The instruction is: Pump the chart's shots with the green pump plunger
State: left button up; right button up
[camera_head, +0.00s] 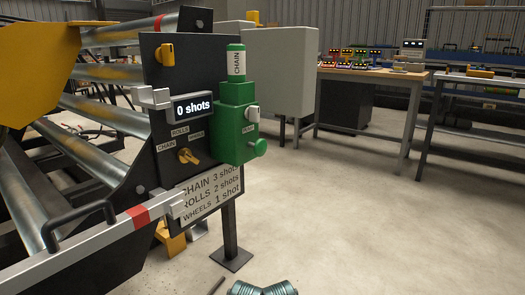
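A green pump box (234,135) is on the right side of a dark control panel (150,135). A green tube (236,62) labelled CHAIN stands upright on top of it. A round green knob (259,148), apparently the plunger, sticks out low on its right side. A small display (193,107) reads "0 shots". Below it is a yellow selector knob (188,156) among labels CHAIN, ROLLS and WHEELS; I cannot tell which it points at. The chart (212,192) reads CHAIN 3 shots, ROLLS 2 shots, WHEELS 1 shot. Neither gripper is in view.
A white bar with a red band (137,217) and a black handle (78,224) crosses the lower left. Metal rollers (100,113) lie behind it. The panel's post (229,232) stands on a floor plate. Floor to the right is clear, with workbenches (372,75) behind.

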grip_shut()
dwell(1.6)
